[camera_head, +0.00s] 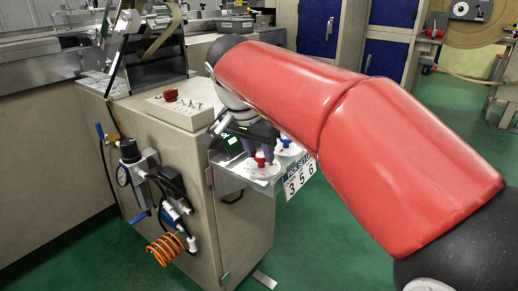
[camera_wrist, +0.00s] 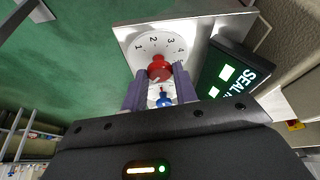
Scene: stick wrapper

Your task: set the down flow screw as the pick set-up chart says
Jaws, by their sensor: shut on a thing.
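The red screw (camera_head: 261,162) stands on a white dial on the clear shelf at the cabinet's side. In the wrist view the red screw (camera_wrist: 160,68) sits between my fingertips, with dial figures 1 to 4 showing beyond it. My gripper (camera_wrist: 161,76) is shut on it; its purple fingers also show in the head view. The blue screw (camera_head: 286,142) stands on a second dial behind; part of the blue screw (camera_wrist: 164,100) shows between my fingers. The chart card (camera_head: 299,179) on the shelf's front reads 3 5 6. The screw's exact setting is unclear.
A black display with green light (camera_wrist: 228,78) is close beside my gripper. A control box with a red button (camera_head: 178,105) sits on the cabinet. Air fittings and an orange coiled hose (camera_head: 165,249) hang on the cabinet's side. Green floor is clear in front.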

